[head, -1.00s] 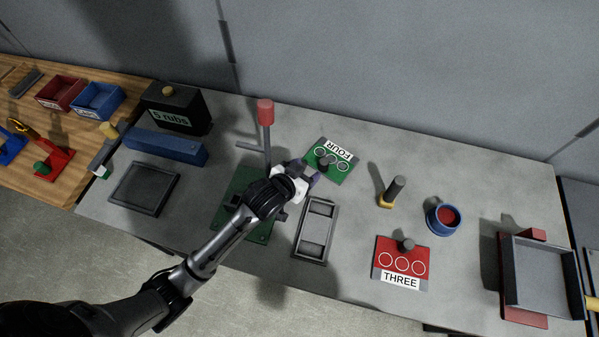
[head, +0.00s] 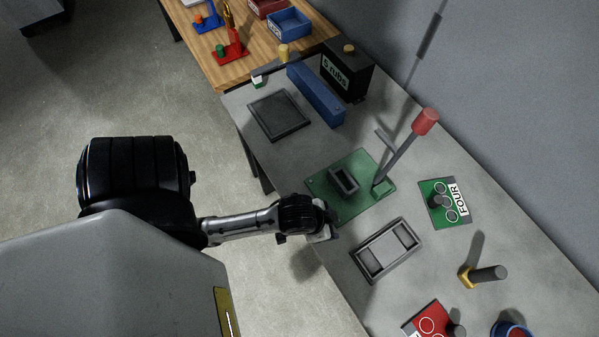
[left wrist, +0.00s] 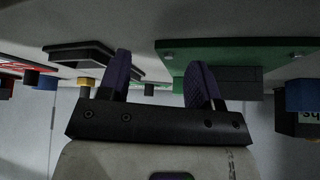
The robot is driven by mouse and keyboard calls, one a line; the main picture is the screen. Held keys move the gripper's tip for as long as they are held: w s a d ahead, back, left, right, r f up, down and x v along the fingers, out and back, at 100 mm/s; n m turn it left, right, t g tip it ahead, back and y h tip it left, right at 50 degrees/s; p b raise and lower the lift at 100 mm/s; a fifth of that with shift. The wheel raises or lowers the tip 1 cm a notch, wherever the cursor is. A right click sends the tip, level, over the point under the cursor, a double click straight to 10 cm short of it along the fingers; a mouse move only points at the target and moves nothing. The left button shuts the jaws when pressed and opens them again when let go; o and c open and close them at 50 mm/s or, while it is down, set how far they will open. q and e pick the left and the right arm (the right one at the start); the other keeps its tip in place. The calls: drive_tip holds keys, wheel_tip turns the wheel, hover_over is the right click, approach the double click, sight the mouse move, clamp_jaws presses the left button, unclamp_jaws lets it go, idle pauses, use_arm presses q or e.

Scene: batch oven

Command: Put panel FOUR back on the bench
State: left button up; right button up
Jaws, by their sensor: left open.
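Panel FOUR (head: 432,213) is a green plate with a white FOUR label, ring marks and a dark knob. It lies flat on the grey bench (head: 530,255), right of the red-knobbed lever, with nothing touching it. My left gripper (head: 328,222) is by the bench's front edge, in front of the green lever base and well apart from panel FOUR. In the left wrist view its two purple fingers (left wrist: 160,80) stand apart with nothing between them. My right gripper is not in view.
The green lever base (head: 343,205) with its upright red-knobbed lever (head: 425,121) stands near my left gripper. A grey two-pocket tray (head: 386,250) lies to its right. A yellow-based post (head: 486,273), red panel (head: 428,318) and blue cup (head: 511,329) are further right.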

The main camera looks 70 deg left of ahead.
use_arm(q)
drive_tip(key=s+g, duration=0.2)
drive_tip(key=s, duration=0.6)
drive_tip(key=shift+a+f, duration=0.25)
drive_tip(key=shift+a, duration=0.15)
idle(0.7)
wheel_tip(320, 180, up, 23)
drive_tip(key=p, duration=2.3)
